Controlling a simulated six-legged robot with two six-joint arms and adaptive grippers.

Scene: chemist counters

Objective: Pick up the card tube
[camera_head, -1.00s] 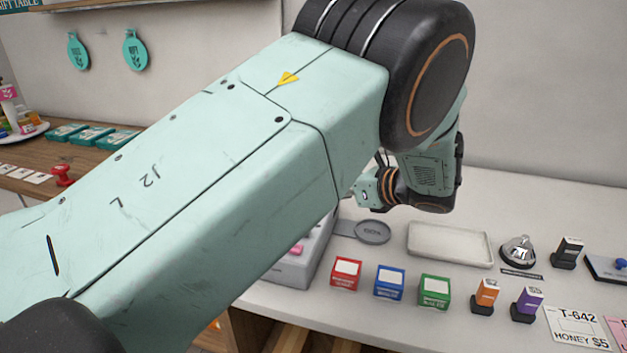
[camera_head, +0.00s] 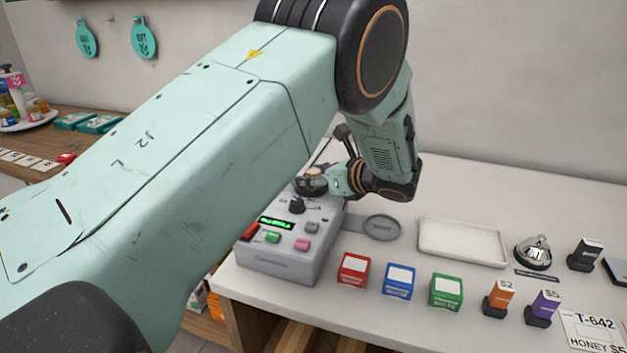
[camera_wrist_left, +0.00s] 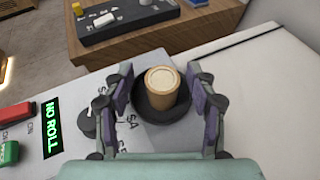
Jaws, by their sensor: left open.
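The card tube (camera_wrist_left: 162,88), a short tan cylinder with a pale round top, stands upright in a dark round seat on the grey machine in the left wrist view. My left gripper (camera_wrist_left: 160,93) is open, with one finger on each side of the tube. A gap seems to show on both sides. My right gripper is not in view.
The machine's display (camera_wrist_left: 52,127) reads "NO ROLL". Red (camera_head: 353,272), blue (camera_head: 399,282) and green (camera_head: 445,293) boxes stand to its right. Behind them are a round grey dish (camera_head: 382,228), a pale tray (camera_head: 462,243) and a bell (camera_head: 533,253). My left arm hides much of the left side.

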